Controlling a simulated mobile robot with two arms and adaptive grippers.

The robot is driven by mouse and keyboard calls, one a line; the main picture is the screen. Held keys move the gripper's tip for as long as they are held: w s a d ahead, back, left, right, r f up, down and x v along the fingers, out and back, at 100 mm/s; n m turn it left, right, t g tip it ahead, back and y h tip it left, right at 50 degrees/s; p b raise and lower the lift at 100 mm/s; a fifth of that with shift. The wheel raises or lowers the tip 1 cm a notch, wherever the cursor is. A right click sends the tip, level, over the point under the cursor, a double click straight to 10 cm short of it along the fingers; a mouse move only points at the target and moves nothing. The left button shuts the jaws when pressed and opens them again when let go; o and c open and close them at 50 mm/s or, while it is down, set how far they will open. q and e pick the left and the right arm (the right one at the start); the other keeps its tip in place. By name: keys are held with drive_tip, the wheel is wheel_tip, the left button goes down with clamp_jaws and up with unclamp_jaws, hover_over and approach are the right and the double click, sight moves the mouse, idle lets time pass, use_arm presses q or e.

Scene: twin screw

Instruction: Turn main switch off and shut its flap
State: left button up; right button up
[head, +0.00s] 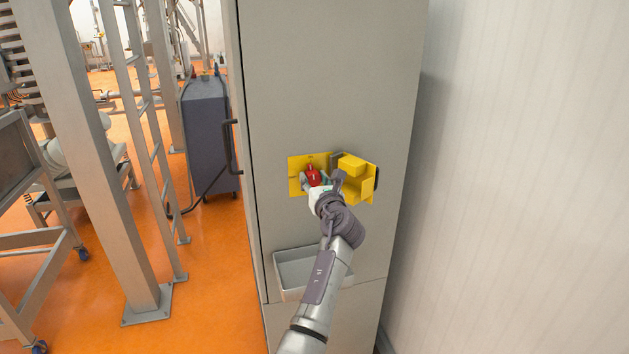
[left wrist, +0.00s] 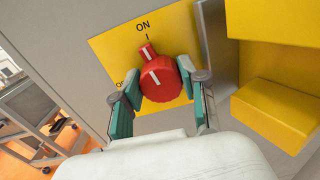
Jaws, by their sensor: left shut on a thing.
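The main switch is a red knob (head: 313,175) on a yellow plate (head: 295,163) on the grey cabinet front. In the left wrist view the knob (left wrist: 162,80) has its white-marked pointer up, close to the ON and I marks; the lower left lettering is mostly hidden. The yellow flap (head: 367,183) stands open to the right of the plate; its boxy inner side also fills the right of the left wrist view (left wrist: 275,105). My left gripper (head: 315,184) is at the switch, its teal fingers (left wrist: 160,84) closed on both sides of the red knob. My right gripper is out of view.
A shallow grey tray (head: 283,272) juts from the cabinet below the switch, beside my left forearm. A door handle (head: 228,147) is on the cabinet's left edge. A white wall (head: 520,180) stands close on the right. Steel frames (head: 90,150) stand on the orange floor at left.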

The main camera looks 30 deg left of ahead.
use_arm(q)
drive_tip(key=n+b, duration=0.1)
drive_tip(key=n, duration=0.2)
drive_tip(key=shift+n, duration=0.3)
drive_tip(key=n+b, duration=0.2)
drive_tip(key=n, duration=0.2)
drive_tip(key=shift+s+a+f+n, duration=0.1)
drive_tip(key=shift+n, duration=0.2)
drive_tip(key=n+b, duration=0.3)
drive_tip(key=n, duration=0.2)
drive_tip(key=shift+n+b, duration=1)
drive_tip(key=shift+n, duration=0.4)
